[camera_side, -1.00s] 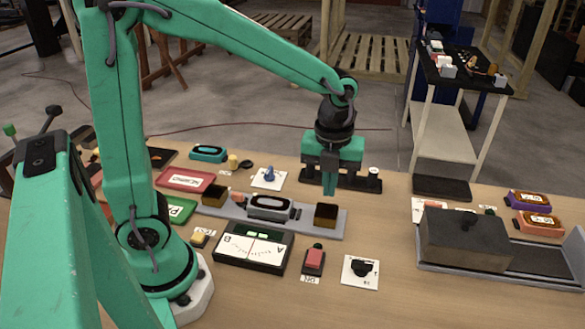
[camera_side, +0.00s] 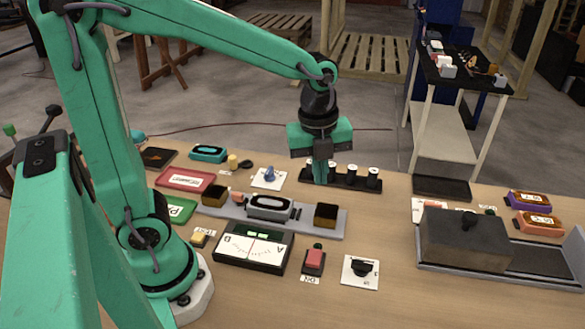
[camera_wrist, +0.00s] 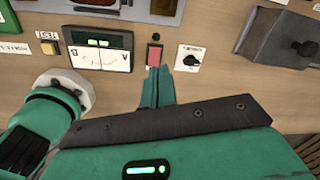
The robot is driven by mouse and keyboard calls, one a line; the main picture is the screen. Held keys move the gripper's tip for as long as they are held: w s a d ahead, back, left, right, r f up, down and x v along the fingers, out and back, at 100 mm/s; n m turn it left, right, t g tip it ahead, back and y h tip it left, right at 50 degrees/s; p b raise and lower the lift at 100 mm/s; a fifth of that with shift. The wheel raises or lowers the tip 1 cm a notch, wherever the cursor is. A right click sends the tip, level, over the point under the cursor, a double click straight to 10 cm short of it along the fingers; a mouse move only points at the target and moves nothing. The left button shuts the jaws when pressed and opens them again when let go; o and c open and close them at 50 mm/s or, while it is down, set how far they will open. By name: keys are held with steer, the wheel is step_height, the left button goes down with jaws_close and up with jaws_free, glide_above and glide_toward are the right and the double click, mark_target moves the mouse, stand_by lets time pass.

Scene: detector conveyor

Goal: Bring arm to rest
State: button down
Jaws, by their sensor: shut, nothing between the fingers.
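My gripper (camera_side: 320,172) is shut and empty, pointing down above the back part of the wooden bench, in front of the black rack with white-topped posts in the side view. It also shows in the wrist view (camera_wrist: 157,88), fingers together. My teal arm reaches across from the left. Below and in front of the gripper is a grey conveyor (camera_side: 290,224) bearing a dark-topped silver device (camera_side: 269,207) between two dark blocks. A meter panel (camera_side: 250,250) marked A and B stands in front, with its needle near the middle.
A red button box (camera_side: 314,260) and a black knob on a white plate (camera_side: 360,272) sit at the front. A large grey box (camera_side: 465,243) stands at right. Red (camera_side: 185,180) and green (camera_side: 178,210) trays lie at left. Bare bench shows along the front.

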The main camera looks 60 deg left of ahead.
steer(key=s+a+r+n+t, duration=0.2)
steer(key=s+n, duration=0.3)
steer(key=n, duration=0.6)
steer(key=s+a+r+n+t, duration=0.2)
steer(key=s+n, duration=0.3)
steer(key=n, duration=0.6)
steer(key=shift+s+a+r+n+t, duration=0.15)
steer(key=shift+a+r+n+t, duration=0.2)
steer(key=shift+r, duration=0.3)
steer(key=w+d+f+n+g, duration=0.4)
steer(key=d+n, duration=0.1)
steer(key=n, duration=0.8)
steer(key=w+d+f+n+g+y, duration=0.1)
steer(key=w+d+f+n+g, duration=0.3)
steer(key=n, duration=1)
steer(key=shift+w+d+f+g, duration=0.15)
steer(key=shift+w+d+g, duration=0.25)
steer(key=shift+d, duration=0.45)
